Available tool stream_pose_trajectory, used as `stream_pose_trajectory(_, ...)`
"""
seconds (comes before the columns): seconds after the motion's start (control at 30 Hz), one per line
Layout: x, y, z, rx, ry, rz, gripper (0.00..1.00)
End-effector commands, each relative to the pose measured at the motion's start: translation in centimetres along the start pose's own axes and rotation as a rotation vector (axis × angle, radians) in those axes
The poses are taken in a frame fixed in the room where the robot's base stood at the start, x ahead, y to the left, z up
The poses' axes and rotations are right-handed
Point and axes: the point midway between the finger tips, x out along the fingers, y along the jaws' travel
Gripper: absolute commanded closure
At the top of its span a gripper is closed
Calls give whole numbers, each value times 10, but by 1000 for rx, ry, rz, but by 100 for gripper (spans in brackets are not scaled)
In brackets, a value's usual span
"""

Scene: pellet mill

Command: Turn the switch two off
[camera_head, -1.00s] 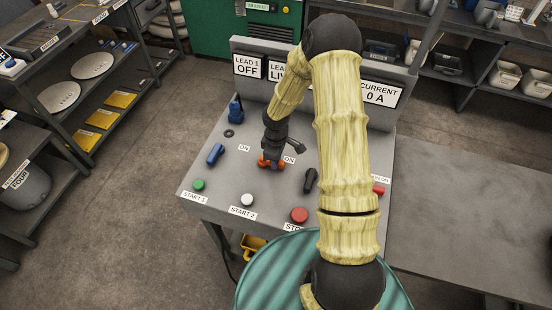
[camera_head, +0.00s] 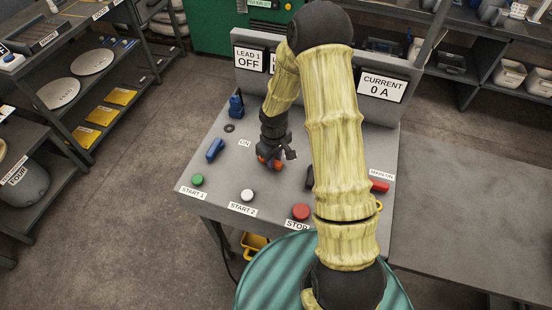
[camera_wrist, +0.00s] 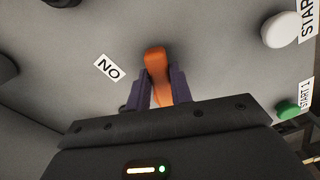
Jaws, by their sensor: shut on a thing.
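An orange switch handle (camera_head: 262,160) stands on the sloping grey panel (camera_head: 225,178), largely hidden by my gripper in the head view. In the wrist view the orange handle (camera_wrist: 155,62) sits between the two dark fingers of my gripper (camera_wrist: 159,93), which are shut on it. In the head view my gripper (camera_head: 272,160) points down at the panel. An ON label (camera_head: 245,143) lies left of the handle, and an ON label shows in the wrist view (camera_wrist: 108,68). The LEAD 1 display (camera_head: 250,59) reads OFF. The display beside it is mostly hidden by my arm.
A blue switch handle (camera_head: 215,150) is to the left; a black handle (camera_head: 309,178) is to the right, partly behind my arm. Green START 1 (camera_head: 197,180), white START 2 (camera_head: 247,195) and red STOP (camera_head: 300,211) buttons line the front. The CURRENT display (camera_head: 381,86) reads 0 A.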

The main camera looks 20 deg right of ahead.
Motion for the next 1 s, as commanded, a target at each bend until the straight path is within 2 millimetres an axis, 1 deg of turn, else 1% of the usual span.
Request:
stream_pose_trajectory(0.03, 2, -2, -1, 45, 1, 2, 100)
stream_pose_trajectory(0.47, 1, -20, -6, 454, 3, 1, 100)
stream_pose_trajectory(1.0, -1, -37, -20, 945, 3, 0, 100)
